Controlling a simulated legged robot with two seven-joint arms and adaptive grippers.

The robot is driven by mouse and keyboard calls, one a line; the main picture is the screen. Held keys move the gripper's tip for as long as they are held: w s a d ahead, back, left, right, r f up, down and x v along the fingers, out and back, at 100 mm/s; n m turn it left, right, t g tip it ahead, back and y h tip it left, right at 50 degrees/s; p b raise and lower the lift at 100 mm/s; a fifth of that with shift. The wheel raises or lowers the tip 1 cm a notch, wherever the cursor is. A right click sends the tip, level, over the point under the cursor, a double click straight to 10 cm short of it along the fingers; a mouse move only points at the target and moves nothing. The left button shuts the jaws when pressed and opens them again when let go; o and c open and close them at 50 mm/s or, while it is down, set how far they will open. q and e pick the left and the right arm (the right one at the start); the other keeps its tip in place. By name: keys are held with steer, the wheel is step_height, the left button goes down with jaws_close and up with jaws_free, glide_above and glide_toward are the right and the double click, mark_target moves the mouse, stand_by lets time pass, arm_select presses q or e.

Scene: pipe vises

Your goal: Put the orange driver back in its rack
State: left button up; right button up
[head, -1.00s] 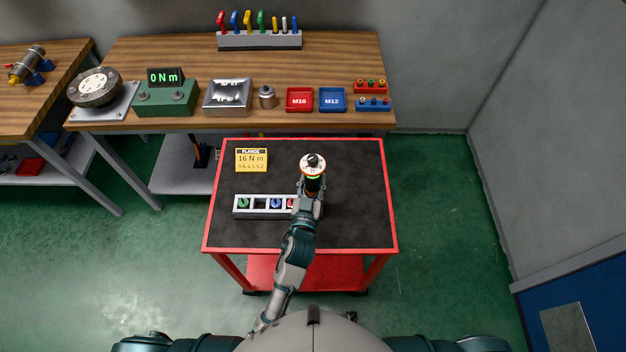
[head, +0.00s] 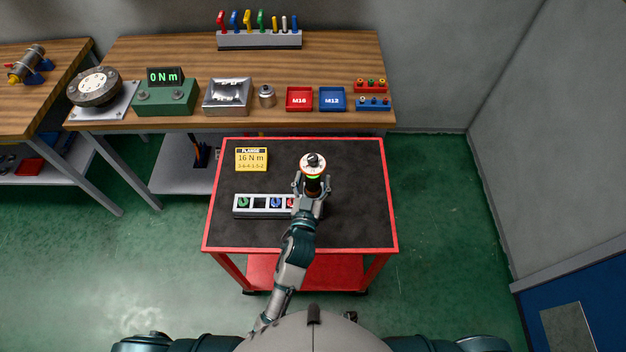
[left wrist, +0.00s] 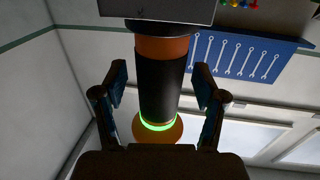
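The orange driver (head: 313,165) stands upright over the right end of the grey rack (head: 237,212), with a pale disc on top. In the left wrist view the driver (left wrist: 160,85) shows a black body, orange bands and a lit green ring. Its far end meets a dark grey block at the top edge; how deep it sits I cannot tell. My left gripper (head: 312,188) has its fingers on either side of the driver. In the left wrist view the fingers (left wrist: 160,88) stand apart from the body, with gaps on both sides.
The rack also holds green, blue and red pieces and a dark slot. A yellow card (head: 251,160) lies on the red cart (head: 392,235). The cart's right side is clear. Behind it, a wooden bench (head: 340,50) carries trays, a readout and a tool holder.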

arm_select(q)
steer(key=shift+s+f, duration=0.15)
steer(key=s+a, duration=0.1)
steer(key=s, duration=1)
steer(key=shift+s+a+r, duration=0.3)
steer(key=shift+a, duration=0.1)
